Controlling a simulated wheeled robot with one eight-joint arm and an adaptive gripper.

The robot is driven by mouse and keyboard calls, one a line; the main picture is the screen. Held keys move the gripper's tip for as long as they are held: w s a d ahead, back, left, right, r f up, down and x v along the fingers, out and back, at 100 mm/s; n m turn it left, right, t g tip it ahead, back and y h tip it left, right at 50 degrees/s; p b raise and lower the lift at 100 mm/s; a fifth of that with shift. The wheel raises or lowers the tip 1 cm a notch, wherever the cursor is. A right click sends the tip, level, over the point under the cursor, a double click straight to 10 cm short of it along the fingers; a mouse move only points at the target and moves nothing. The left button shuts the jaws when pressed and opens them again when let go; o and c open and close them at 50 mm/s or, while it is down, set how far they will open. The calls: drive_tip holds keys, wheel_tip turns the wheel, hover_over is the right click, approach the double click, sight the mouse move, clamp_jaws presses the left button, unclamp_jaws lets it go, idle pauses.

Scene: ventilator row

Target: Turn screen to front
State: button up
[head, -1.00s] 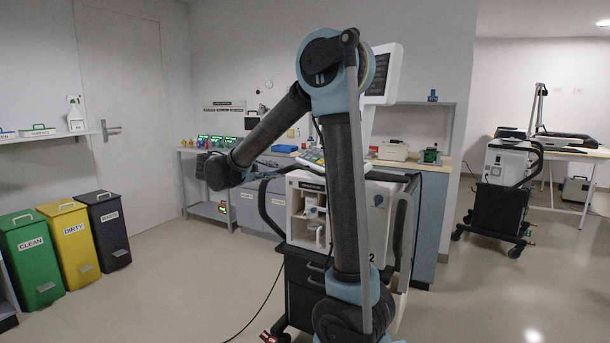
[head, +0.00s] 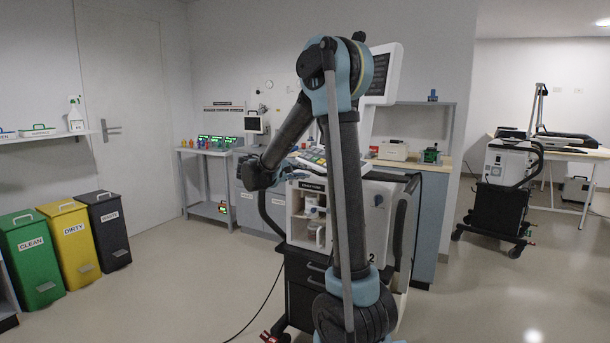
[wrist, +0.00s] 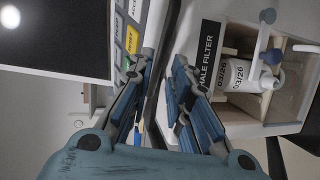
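The ventilator (head: 305,215) stands on a dark cart, partly behind my arm. Its white-framed screen (head: 378,75) is raised at the upper right, dark face angled leftward, partly hidden by my arm. In the wrist view a dark screen with a pale frame (wrist: 58,38) fills the upper left, beside a keypad with grey and yellow buttons. My gripper (wrist: 164,58) has its blue-and-black fingers apart, with a narrow gap and nothing visibly held. In the head view my gripper (head: 284,175) is at the ventilator's left front top edge. Contact cannot be told.
An open compartment labelled filter (wrist: 240,75) holds a white dated cylinder, close right of the fingers. A small monitor (head: 254,123) and a back counter stand behind. Lidded bins (head: 68,240) stand at left; another ventilator cart (head: 500,180) stands at right. Floor at left front is clear.

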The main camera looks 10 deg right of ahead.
sight(310, 171)
drive_tip(key=shift+x, duration=1.6)
clamp_jaws()
drive_tip(key=shift+a, duration=0.2)
drive_tip(key=shift+s, duration=0.2)
